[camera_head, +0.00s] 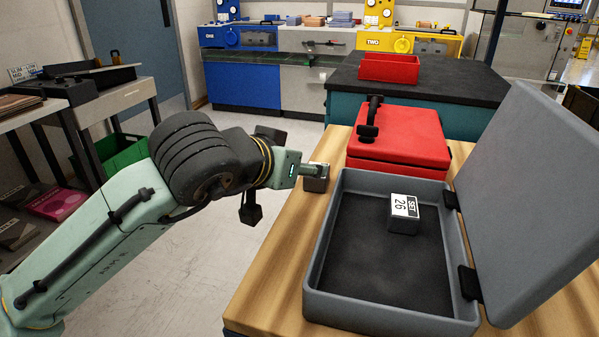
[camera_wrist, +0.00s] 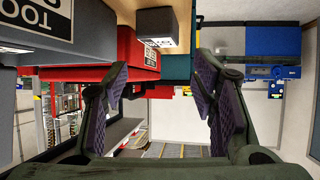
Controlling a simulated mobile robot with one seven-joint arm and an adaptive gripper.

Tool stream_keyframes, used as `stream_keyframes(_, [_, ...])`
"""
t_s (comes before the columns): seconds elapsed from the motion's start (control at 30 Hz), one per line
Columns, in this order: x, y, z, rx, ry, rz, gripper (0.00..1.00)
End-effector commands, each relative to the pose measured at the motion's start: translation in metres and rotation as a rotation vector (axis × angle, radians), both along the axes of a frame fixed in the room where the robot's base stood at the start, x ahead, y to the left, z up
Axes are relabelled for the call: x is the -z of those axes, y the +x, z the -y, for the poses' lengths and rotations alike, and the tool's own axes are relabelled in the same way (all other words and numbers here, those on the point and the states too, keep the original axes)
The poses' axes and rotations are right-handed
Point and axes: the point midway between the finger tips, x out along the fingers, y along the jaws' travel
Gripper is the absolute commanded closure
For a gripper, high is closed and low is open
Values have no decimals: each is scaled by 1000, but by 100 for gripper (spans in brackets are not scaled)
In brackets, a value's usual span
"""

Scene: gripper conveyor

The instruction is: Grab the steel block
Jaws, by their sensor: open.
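A small grey metal-looking block (camera_head: 316,183) stands on the left edge of the wooden table. It also shows in the wrist view (camera_wrist: 156,27), top centre, with a white label on one face. Another grey block (camera_head: 403,223), labelled "SET 26", lies inside the open grey case (camera_head: 335,306). The pictures do not settle which is steel. My gripper (camera_head: 312,170) is beside the table-edge block, one finger overlapping it in the head view. In the wrist view my gripper (camera_wrist: 160,82) is open, with nothing between its purple pads; the block is above them in the picture.
The case's raised lid (camera_head: 530,190) stands on the right. A closed red case (camera_head: 400,140) with a black handle is behind it on the wooden table (camera_head: 262,290). A dark counter (camera_head: 450,85) with a red bin (camera_head: 389,68) is farther back. The floor (camera_head: 215,240) left of the table is clear.

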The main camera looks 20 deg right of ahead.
Motion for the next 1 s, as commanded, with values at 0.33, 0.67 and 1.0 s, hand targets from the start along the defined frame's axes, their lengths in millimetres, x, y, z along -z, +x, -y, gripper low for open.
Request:
stream_keyframes(0.33, [20,25,25,1,-1,5,48])
stream_keyframes(0.67, [48,49,48,2,-1,7,48])
stream_keyframes(1.0, [52,54,53,2,-3,8,49])
